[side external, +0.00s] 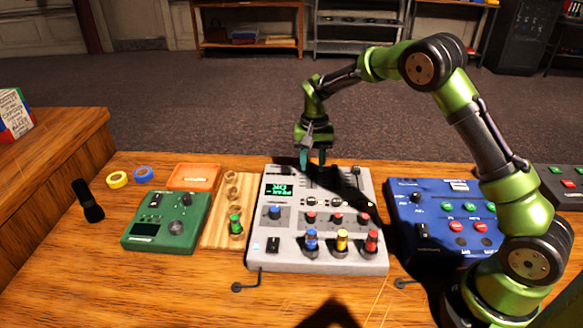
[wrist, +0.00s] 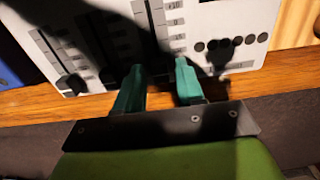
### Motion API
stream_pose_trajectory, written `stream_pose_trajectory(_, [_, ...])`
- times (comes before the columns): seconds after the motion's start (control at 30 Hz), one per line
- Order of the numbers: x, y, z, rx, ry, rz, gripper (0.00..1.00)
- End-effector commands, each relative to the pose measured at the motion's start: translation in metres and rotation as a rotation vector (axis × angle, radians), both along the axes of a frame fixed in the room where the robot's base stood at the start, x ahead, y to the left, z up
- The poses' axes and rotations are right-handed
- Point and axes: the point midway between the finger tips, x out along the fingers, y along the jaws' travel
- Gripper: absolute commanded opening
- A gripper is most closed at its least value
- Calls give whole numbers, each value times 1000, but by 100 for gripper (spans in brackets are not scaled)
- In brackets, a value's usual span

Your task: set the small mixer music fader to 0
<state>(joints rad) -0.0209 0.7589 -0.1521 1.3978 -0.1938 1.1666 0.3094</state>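The light grey mixer (side external: 265,230) stands in the middle of the desk, with a lit green display, colored knobs and fader slots along its far part. A black fader cap (side external: 356,170) shows near its far right corner; in the wrist view this cap (wrist: 72,84) is at the left.
A green device (side external: 165,225) and a wooden holder (side external: 220,215) stand left of the mixer. A blue device (side external: 445,215) stands right, partly behind my arm. An orange tray (side external: 195,177), yellow tape (side external: 117,180) and blue tape (side external: 143,175) lie at the far left.

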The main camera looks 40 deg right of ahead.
Motion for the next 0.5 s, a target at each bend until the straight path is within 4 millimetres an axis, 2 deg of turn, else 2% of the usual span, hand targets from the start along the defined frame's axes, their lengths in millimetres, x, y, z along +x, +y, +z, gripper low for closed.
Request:
stream_pose_trajectory(0.03, [0, 0, 0, 0, 0, 0, 29])
stream_pose_trajectory(0.23, [0, 0, 0, 0, 0, 0, 0])
stream_pose_trajectory(0.5, [0, 0, 1, -1, -1, 0, 0])
